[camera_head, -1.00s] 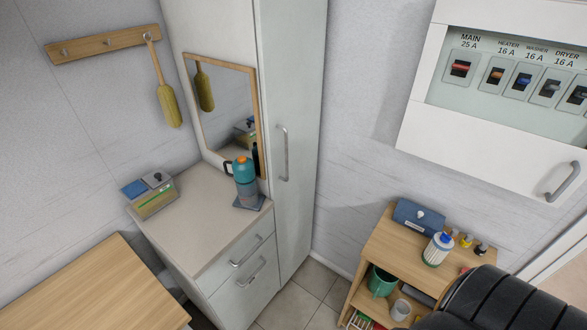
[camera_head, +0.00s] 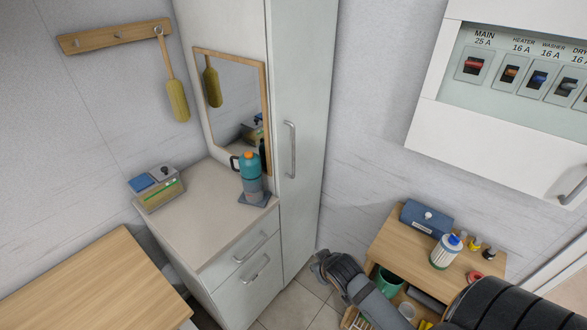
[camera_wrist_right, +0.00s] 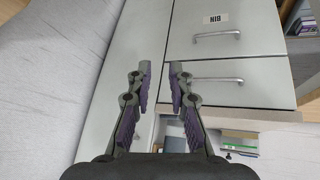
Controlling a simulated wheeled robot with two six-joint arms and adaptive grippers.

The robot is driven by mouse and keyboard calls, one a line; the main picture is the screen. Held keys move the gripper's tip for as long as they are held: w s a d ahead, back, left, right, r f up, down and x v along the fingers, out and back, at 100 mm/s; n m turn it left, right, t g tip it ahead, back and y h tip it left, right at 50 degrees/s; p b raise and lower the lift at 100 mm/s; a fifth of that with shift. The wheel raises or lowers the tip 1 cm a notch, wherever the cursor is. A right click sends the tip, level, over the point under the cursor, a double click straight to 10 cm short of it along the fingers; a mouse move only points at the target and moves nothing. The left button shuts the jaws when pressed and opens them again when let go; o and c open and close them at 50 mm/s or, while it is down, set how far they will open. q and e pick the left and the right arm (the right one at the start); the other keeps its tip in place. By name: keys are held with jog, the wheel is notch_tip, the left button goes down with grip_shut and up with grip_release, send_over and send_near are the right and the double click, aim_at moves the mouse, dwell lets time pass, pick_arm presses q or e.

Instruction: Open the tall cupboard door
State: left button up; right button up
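The tall cupboard door (camera_head: 309,100) is a narrow pale panel in the head view, with a vertical grey bar handle (camera_head: 290,150). The door looks shut. My right gripper (camera_head: 318,264) reaches in from the lower right, low in front of the cupboard's foot and apart from the handle. In the right wrist view its two purple-padded fingers (camera_wrist_right: 162,78) are spread with nothing between them. A pale panel, apparently the cupboard front (camera_wrist_right: 135,45), lies behind them; the tall handle does not show there. My left gripper is not in view.
A counter (camera_head: 205,215) with drawers, a box (camera_head: 157,188) and a teal flask (camera_head: 250,172) adjoins the cupboard on the left. A wooden shelf unit (camera_head: 390,245) with bottles stands right. A breaker cabinet (camera_head: 480,135) hangs above. Some tiled floor is clear before the cupboard.

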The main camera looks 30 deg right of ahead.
jog(key=w+d+r+t+y, duration=0.1)
jog(key=w+d+r+t, duration=0.2)
jog(key=w+r, duration=0.3)
jog(key=w+d+r+n+t+y, duration=0.1)
jog(key=w+d+r+t+y, duration=0.1)
jog(key=w+r, duration=0.4)
jog(key=w+d+r+n+t+y, duration=0.1)
jog(key=w+d+r+t+y, duration=0.1)
jog(key=w+d+r+t, duration=0.2)
jog(key=w+r+t, duration=0.1)
jog(key=w+r, duration=0.2)
jog(key=shift+d+r+t, duration=0.3)
jog(key=shift+r+t, duration=0.05)
jog(key=shift+t, duration=0.05)
